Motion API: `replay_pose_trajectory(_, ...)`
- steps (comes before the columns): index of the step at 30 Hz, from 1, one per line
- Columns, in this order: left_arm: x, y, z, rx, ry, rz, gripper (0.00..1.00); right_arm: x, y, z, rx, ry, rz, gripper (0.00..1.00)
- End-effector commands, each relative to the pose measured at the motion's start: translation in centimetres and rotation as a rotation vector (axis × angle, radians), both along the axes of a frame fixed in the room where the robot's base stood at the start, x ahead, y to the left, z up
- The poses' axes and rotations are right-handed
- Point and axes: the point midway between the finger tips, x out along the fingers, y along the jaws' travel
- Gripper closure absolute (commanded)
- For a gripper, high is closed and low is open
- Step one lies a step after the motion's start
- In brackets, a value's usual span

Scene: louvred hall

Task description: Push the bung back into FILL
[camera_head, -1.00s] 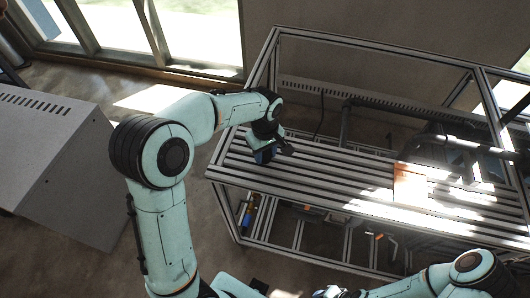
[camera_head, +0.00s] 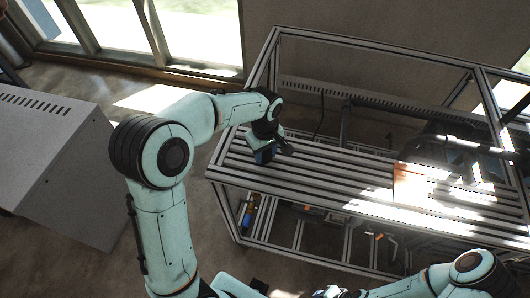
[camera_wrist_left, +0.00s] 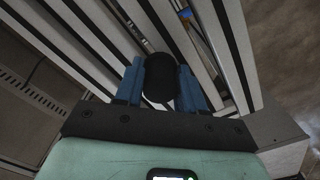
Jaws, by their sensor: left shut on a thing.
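My left gripper (camera_head: 268,155) is low over the left part of the slatted frame top in the head view. In the left wrist view its two blue fingers (camera_wrist_left: 160,88) are shut on a dark, rounded thing (camera_wrist_left: 159,70), which looks like the bung. The fingers cover its sides, and its lower end is hidden. I cannot make out a FILL marking or an opening in either view. My right arm (camera_head: 440,277) shows at the lower right of the head view, but its gripper is not visible.
The metal frame bench has a slatted top (camera_head: 330,175). An orange-brown block (camera_head: 410,186) stands on its right part in bright sunlight. Frame posts and rails surround the top. A grey vented cabinet (camera_head: 65,160) stands at the left, with open floor between.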

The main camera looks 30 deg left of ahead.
Motion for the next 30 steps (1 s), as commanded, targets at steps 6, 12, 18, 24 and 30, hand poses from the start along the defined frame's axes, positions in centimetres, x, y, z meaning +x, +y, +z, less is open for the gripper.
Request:
replay_pose_trajectory(6,0.1,0.0,0.7,0.000,-0.001,0.000,1.00,0.3,0.0,0.4,0.000,-0.004,0.000,0.57)
replay_pose_trajectory(12,0.0,0.0,0.8,-0.001,-0.001,0.000,1.00,0.4,0.0,0.5,0.000,-0.004,0.000,0.57)
replay_pose_trajectory(18,0.1,0.0,2.5,0.000,-0.004,0.000,1.00,1.4,0.0,1.6,0.000,-0.016,0.000,0.57)
replay_pose_trajectory(24,0.2,0.0,4.9,0.000,-0.006,0.000,1.00,2.8,0.0,3.0,0.000,-0.031,0.000,0.57)
replay_pose_trajectory(30,0.0,0.0,5.0,0.000,0.000,0.000,1.00,2.8,0.0,3.1,0.000,-0.032,0.000,0.57)
